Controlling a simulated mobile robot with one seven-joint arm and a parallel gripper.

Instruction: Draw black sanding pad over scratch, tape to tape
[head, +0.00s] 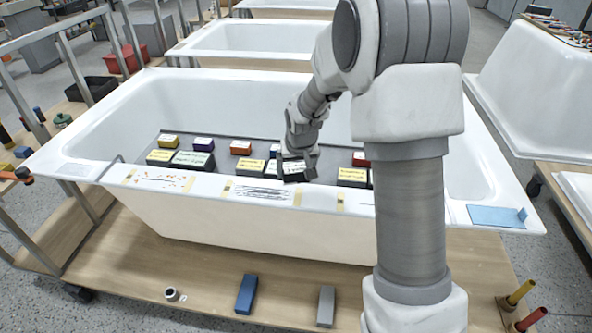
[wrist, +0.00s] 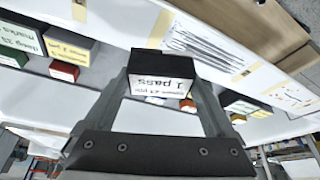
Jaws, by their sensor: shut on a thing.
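My gripper (head: 299,172) is shut on a black sanding pad (wrist: 188,66) with a white label that reads "1 pass". The pad also shows in the head view (head: 291,168), beside the tub's near rim on the basin side. The scratch (head: 262,192) is a band of dark lines on that rim, also in the wrist view (wrist: 208,42). One tape strip (head: 228,188) lies at its left end and another (head: 297,198) at its right end. In the wrist view the pad is near that right-end strip (wrist: 160,27). No contact with the rim is evident.
Several labelled blocks stand on a grey tray (head: 225,145) in the tub (head: 95,125). Another taped patch with orange marks (head: 158,180) lies left along the rim. A blue sheet (head: 497,216) lies at the rim's right end. Blue (head: 246,294) and grey (head: 326,306) blocks lie on the wooden platform.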

